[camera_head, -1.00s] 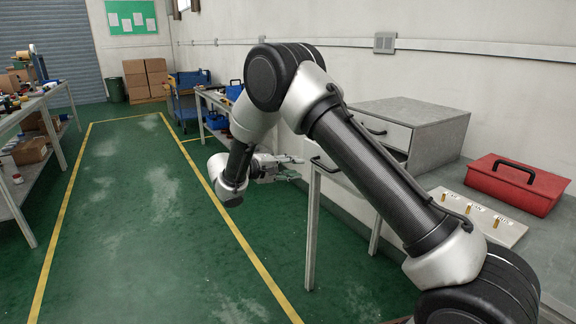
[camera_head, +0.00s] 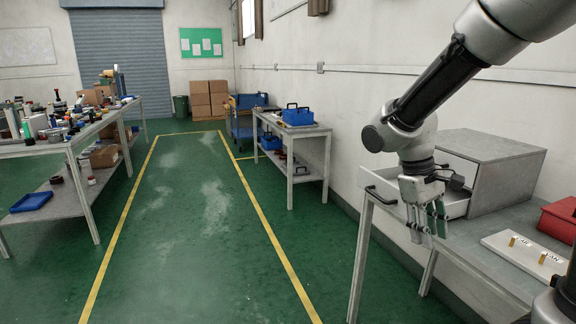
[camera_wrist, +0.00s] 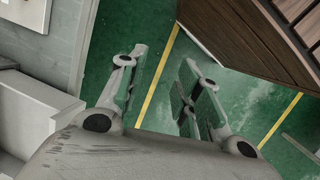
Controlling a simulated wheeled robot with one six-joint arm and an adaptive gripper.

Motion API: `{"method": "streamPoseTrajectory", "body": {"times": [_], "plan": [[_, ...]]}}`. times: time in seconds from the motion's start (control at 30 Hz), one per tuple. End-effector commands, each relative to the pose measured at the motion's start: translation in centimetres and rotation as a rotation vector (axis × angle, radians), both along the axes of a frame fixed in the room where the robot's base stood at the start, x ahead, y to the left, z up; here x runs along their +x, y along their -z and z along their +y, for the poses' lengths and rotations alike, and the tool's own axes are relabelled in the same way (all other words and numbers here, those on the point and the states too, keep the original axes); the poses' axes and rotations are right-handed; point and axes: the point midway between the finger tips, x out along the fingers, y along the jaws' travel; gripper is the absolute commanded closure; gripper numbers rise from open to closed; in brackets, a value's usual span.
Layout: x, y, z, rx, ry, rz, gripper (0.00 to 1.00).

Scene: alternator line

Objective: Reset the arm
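My arm reaches in from the upper right in the head view. My gripper (camera_head: 426,232) hangs from it with its fingers pointing down, in front of the open drawer (camera_head: 386,192) of the grey cabinet (camera_head: 497,160). I cannot tell how far the fingers are from the drawer or bench.
A plate with brass pegs (camera_head: 522,252) and a red toolbox (camera_head: 560,218) sit on the right bench. A further bench (camera_head: 308,133) carries a blue toolbox (camera_head: 298,115). A cluttered bench (camera_head: 62,142) stands left. The yellow-lined aisle is clear. A brown wooden surface (camera_wrist: 235,38) shows in the wrist view.

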Motion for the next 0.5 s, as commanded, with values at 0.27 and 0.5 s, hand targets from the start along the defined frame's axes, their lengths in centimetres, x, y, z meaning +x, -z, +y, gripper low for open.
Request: {"method": "streamPoseTrajectory", "body": {"times": [0.27,0.5], "plan": [[-8.2,-4.9,-2.3,0.261,0.222,-0.276,0.66],[-11.8,-8.4,-4.6,0.321,0.33,-0.5,0.66]]}}
